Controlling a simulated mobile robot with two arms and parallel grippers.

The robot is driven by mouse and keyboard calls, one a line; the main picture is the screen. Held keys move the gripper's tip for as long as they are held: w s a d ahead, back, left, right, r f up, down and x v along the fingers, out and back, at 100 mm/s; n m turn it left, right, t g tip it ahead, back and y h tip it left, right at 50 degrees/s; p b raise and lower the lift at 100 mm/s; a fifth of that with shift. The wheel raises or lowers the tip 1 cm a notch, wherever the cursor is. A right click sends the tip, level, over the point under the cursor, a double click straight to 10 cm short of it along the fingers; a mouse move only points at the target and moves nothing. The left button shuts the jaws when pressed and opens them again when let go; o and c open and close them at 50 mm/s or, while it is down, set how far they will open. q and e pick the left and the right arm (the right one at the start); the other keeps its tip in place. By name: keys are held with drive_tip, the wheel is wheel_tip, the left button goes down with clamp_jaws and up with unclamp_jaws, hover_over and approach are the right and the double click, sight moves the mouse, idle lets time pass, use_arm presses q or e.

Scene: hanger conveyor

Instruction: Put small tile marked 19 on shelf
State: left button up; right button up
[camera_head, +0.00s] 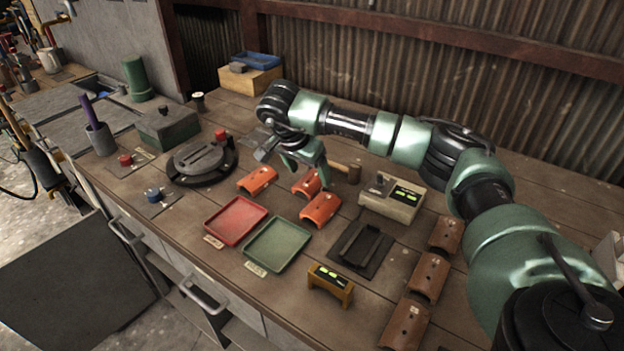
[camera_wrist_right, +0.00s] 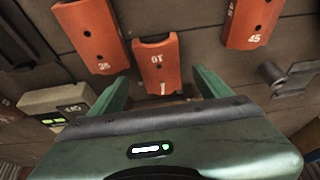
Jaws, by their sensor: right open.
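Three small orange tiles lie on the workbench. The middle tile (camera_head: 306,184) also shows in the right wrist view (camera_wrist_right: 157,65), where its upside-down mark looks like 19. The tile (camera_head: 321,209) nearer the front reads 36 or similar in the wrist view (camera_wrist_right: 90,35). The tile (camera_head: 257,180) to the left is marked 45 in the wrist view (camera_wrist_right: 250,22). My right gripper (camera_head: 306,171) is open over the middle tile, and its fingers (camera_wrist_right: 160,86) stand either side of that tile's near end. I cannot tell contact. No shelf can be clearly identified. My left gripper is not in view.
A red tray (camera_head: 235,220) and a green tray (camera_head: 277,244) lie in front. A grey device (camera_head: 391,198) with green displays, a mallet (camera_head: 345,172) and a black holder (camera_head: 360,248) are to the right. Several brown tiles (camera_head: 429,277) line the right side. A round fixture (camera_head: 202,160) stands left.

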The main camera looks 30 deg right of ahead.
sight(312, 178)
drive_tip(key=x, duration=0.2)
drive_tip(key=shift+w+d+f, duration=0.1)
drive_tip(key=shift+d+f, duration=0.15)
drive_tip(key=shift+f, duration=0.1)
drive_tip(key=shift+d+f, duration=0.1)
drive_tip(key=shift+f, duration=0.15)
drive_tip(key=c, duration=1.7)
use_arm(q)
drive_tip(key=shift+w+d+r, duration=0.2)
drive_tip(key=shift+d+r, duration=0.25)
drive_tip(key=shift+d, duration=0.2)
